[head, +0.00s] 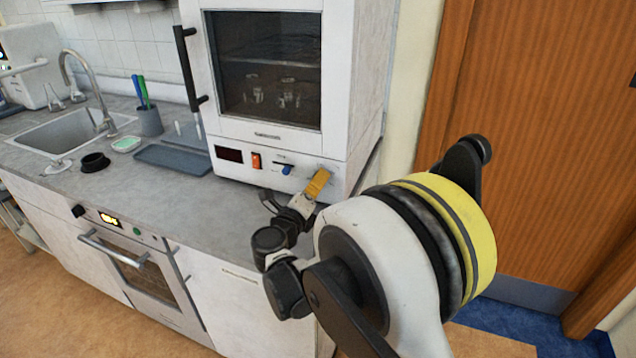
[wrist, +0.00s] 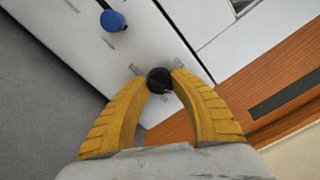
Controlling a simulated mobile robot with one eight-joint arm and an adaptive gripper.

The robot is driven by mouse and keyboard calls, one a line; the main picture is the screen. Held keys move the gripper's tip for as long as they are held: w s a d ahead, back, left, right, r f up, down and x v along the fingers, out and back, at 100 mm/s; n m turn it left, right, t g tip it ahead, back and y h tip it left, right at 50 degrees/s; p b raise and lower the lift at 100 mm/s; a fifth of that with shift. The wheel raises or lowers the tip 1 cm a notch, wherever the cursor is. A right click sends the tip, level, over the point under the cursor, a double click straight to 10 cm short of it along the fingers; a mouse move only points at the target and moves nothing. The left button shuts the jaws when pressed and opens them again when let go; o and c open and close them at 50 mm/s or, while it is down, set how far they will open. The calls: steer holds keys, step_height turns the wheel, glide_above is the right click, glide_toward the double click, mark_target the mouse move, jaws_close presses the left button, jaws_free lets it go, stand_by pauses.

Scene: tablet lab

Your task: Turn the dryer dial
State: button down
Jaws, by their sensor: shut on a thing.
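The dryer (head: 260,60) is a white cabinet with a dark window, standing on the counter at the back. Its front panel carries a dark display, an orange-red switch (head: 256,160) and a blue knob (head: 286,170), also seen in the wrist view (wrist: 112,21). A black dial (wrist: 159,80) sits on the panel near the blue knob. My gripper (wrist: 160,82), with yellow fingers, is shut on this dial, one fingertip on each side. In the head view my gripper (head: 318,183) is at the panel's right end and hides the dial.
A grey tray (head: 172,160), a pen cup (head: 149,121) and a sink (head: 70,128) are on the counter to the left. An oven (head: 140,265) is below the counter. A wooden door (head: 560,130) is at the right.

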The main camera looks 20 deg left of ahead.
steer(key=n, duration=1.1)
steer(key=shift+r+n+b, duration=0.1)
steer(key=shift+n+b, duration=0.25)
steer(key=shift+n, duration=0.05)
stand_by(0.3)
steer(key=c, duration=1)
jaws_free()
steer(key=shift+c, duration=0.2)
steer(key=s, duration=1.2)
steer(key=shift+a, duration=0.45)
